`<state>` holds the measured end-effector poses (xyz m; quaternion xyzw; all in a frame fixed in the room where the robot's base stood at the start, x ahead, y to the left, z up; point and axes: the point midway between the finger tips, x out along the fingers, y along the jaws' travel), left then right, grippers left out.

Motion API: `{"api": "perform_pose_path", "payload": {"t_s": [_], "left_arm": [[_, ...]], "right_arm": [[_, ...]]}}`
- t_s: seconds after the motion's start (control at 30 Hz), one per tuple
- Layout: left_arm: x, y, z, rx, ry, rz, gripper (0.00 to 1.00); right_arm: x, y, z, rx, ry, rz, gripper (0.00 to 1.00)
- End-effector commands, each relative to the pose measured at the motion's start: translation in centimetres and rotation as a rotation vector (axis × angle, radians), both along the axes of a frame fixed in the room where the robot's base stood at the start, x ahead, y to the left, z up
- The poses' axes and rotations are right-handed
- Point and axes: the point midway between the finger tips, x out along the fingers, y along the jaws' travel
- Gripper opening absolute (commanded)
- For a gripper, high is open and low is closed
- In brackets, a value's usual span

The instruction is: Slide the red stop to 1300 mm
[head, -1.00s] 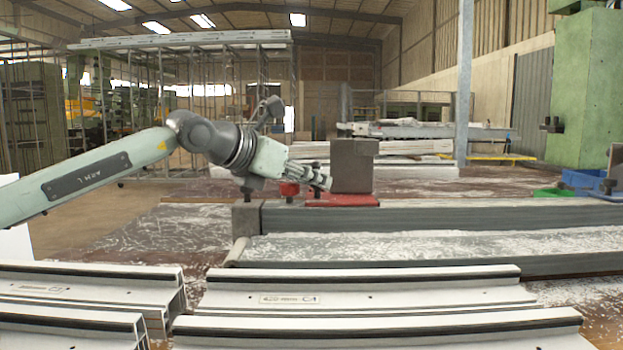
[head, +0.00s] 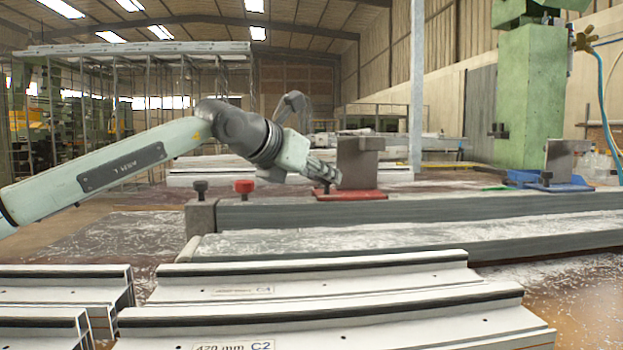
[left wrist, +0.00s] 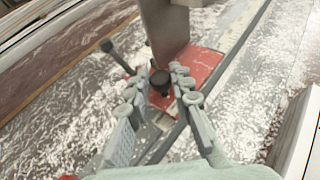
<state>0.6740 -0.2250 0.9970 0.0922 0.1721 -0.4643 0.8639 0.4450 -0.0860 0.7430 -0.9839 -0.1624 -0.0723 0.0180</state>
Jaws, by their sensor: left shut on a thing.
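The red stop has a flat red base (head: 352,195) and an upright grey block (head: 357,165); it sits on the long grey rail (head: 420,210), near the rail's left part. My left gripper (head: 330,179) is at the left side of the stop, low over its base. In the left wrist view the gripper's fingers (left wrist: 158,88) are closed around a black knob (left wrist: 160,80) on the red base (left wrist: 203,68). The grey block rises just beyond the fingers. I cannot read a scale on the rail. My right gripper is not in view.
A red knob (head: 244,187) and a black knob (head: 200,188) stand at the rail's left end. A second stop with a grey plate (head: 559,160) and blue base (head: 572,187) stands far right. The rail between the stops looks clear. White profiles (head: 320,315) lie in front.

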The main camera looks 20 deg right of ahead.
Motion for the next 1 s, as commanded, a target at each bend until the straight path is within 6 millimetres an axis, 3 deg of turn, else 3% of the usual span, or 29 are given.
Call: {"api": "perform_pose_path", "payload": {"t_s": [0.17, 0.2, 0.37, 0.73, 1.0], "left_arm": [[0.0, 0.0, 0.2, -0.003, -0.002, 0.000, 0.00], [0.0, 0.0, 0.2, -0.003, -0.002, 0.000, 0.22], [0.0, 0.0, 0.2, -0.003, -0.002, 0.000, 0.42], [-0.1, 0.4, 0.2, -0.001, -0.001, 0.001, 0.42], [-2.5, 4.1, 2.1, -0.002, -0.004, 0.001, 0.42]], "right_arm": [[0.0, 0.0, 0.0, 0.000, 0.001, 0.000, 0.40], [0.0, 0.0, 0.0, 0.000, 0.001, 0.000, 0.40], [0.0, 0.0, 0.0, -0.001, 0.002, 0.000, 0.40], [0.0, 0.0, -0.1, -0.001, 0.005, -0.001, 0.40], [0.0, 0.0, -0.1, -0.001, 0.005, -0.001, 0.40]]}}
